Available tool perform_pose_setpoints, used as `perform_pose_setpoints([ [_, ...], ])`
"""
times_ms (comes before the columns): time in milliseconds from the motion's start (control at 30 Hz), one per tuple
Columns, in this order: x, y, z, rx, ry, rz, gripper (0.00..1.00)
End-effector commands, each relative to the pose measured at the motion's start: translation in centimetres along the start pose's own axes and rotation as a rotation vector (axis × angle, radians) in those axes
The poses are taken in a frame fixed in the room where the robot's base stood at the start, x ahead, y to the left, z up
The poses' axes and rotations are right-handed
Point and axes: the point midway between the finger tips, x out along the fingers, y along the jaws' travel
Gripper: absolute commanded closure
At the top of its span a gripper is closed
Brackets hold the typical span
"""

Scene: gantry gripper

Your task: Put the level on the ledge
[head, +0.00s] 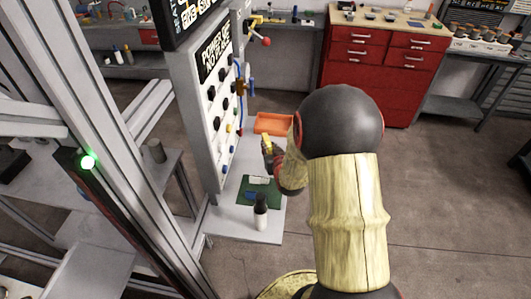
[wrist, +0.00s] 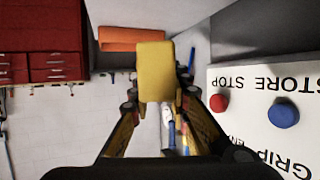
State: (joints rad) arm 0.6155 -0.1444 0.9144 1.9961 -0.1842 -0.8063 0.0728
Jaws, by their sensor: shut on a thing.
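A yellow block-shaped thing, seemingly the level (wrist: 155,65), is held between the fingers of my gripper (wrist: 157,95). In the head view a small yellow part of the level (head: 266,142) shows at the tip of my gripper (head: 268,149), close to the control panel. My gripper is shut on it, and my fingers hide its lower end. The light grey ledge (head: 225,222) sticks out at the foot of the panel. The level appears to be above the ledge and apart from it; the exact height cannot be told.
The ledge bears an orange tray (head: 273,123) at its far end, a green mat (head: 262,188) and a dark bottle (head: 260,215) near the front. The upright control panel (head: 212,110) with knobs borders it on the left. A red drawer cabinet (head: 365,85) stands behind.

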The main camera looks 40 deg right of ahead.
Motion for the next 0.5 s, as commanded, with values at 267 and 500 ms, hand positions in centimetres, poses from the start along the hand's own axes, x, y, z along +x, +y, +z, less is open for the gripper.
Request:
perform_pose_setpoints([
  [267, 6.5, 1.1, 1.5, 0.000, -0.001, 0.000, 1.00],
  [500, 9.9, 1.5, 3.2, 0.000, 0.001, 0.001, 1.00],
])
